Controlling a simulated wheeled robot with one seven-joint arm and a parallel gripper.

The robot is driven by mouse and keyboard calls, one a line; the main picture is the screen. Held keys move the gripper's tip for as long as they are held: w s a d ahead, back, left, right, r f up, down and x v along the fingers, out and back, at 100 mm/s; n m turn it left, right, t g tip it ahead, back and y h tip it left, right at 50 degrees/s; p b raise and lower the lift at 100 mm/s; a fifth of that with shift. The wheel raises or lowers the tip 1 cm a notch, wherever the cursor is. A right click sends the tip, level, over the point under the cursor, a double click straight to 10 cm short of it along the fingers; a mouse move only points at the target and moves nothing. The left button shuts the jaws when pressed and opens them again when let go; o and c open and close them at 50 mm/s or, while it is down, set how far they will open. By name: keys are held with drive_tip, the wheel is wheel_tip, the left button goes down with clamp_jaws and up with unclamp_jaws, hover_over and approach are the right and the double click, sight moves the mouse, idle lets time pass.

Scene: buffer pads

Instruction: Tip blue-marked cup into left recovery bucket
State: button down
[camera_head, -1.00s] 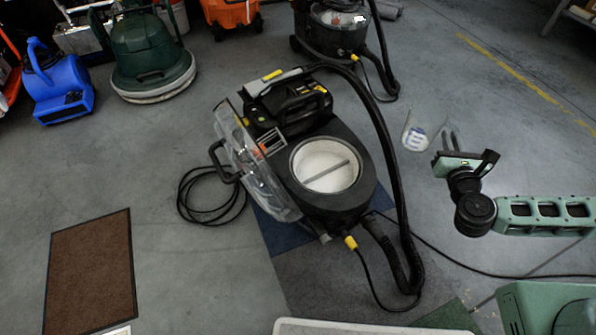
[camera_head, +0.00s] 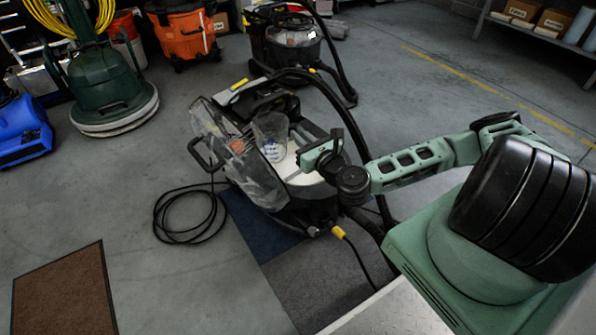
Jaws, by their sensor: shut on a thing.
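The clear cup (camera_head: 269,130) with a blue mark on its lower side is in my gripper (camera_head: 284,142). It looks roughly upright, and no contents can be made out. My gripper is shut on the cup from the right. In the picture the cup overlaps the back edge of the round white-lined bucket (camera_head: 289,168) in the black cleaning machine. The cup's height above the bucket cannot be told. My gripper and wrist hide much of the bucket's opening and its divider bar.
The machine's clear cover (camera_head: 230,150) stands left of the bucket. A hose (camera_head: 350,125) arches behind my wrist. A second black vacuum (camera_head: 290,50) stands at the back. A coiled cable (camera_head: 190,212) and brown mat (camera_head: 65,290) lie left. Floor at the right back is clear.

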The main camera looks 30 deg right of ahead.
drive_tip(key=s+d+f+n+y+b, duration=0.1)
drive_tip(key=s+f+y+b, duration=0.2)
drive_tip(key=b, duration=1)
wheel_tip(320, 180, down, 3)
drive_tip(key=shift+s+d+f+n+b, duration=0.1)
drive_tip(key=shift+s+d+n+b, duration=0.15)
drive_tip(key=shift+s+n+b, duration=0.2)
drive_tip(key=shift+w+d+f+m+g+p, duration=0.35)
drive_tip(key=shift+f+m+g, duration=0.2)
drive_tip(key=shift+m, duration=0.3)
drive_tip(key=shift+w+d+f+m+g+p, duration=0.2)
drive_tip(key=shift+d+f+m+g, duration=0.25)
drive_tip(key=shift+m+g, duration=0.3)
drive_tip(key=shift+w+d+f+m+g+y, duration=0.25)
drive_tip(key=shift+f+m+g, duration=0.1)
drive_tip(key=shift+f+m, duration=0.2)
drive_tip(key=shift+w+d+f+m+g+y, duration=0.1)
drive_tip(key=shift+d+f+m+g+y, duration=0.15)
drive_tip(key=shift+f+m, duration=0.35)
drive_tip(key=shift+w+d+f+m+g+y, duration=0.1)
drive_tip(key=shift+w+d+f+m+g, duration=0.1)
drive_tip(key=shift+f+m+g, duration=0.35)
drive_tip(key=shift+r+m, duration=0.2)
drive_tip(key=shift+m, duration=0.05)
drive_tip(key=shift+s+a+f+m+g+y+b, duration=0.15)
drive_tip(key=shift+f+m+g+y+b, duration=0.1)
drive_tip(key=shift+f+m+b, duration=0.25)
drive_tip(key=shift+s+a+f+m+g+y+b, duration=0.1)
drive_tip(key=shift+f+m+g+y+b, duration=0.2)
drive_tip(key=shift+m, duration=0.3)
